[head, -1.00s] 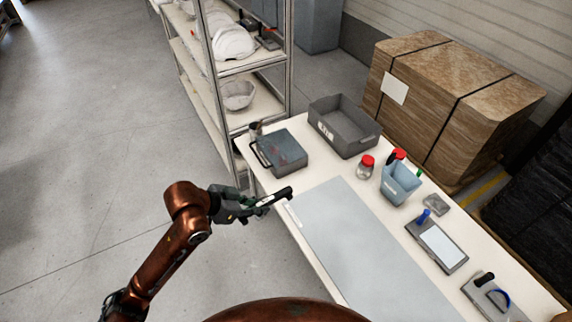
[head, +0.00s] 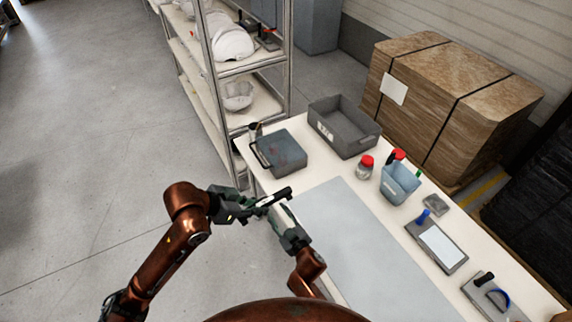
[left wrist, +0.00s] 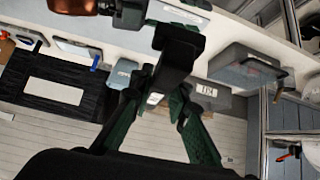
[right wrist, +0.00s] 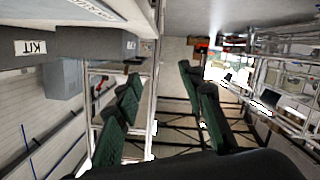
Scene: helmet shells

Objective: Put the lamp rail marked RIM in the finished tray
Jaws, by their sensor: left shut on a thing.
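My left gripper (head: 251,207) is shut on a dark bar-shaped part (head: 281,194), seemingly a lamp rail, held in the air off the table's left edge. The dark part also shows between the green fingers in the left wrist view (left wrist: 180,45); I cannot read a mark on it. My right gripper (head: 281,217) is just below and right of it in the head view. Its green fingers (right wrist: 160,95) stand apart with nothing between them. A grey mat (head: 350,235) on the table carries a white label at its left corner, too small to read. I cannot identify the finished tray.
A grey bin labelled KIT (head: 357,140) and a blue-grey case (head: 287,153) stand at the table's far end. A red-lidded jar (head: 365,168), blue bin (head: 399,187) and clipboard-like board (head: 440,247) line the right side. A shelf rack (head: 290,75) stands behind.

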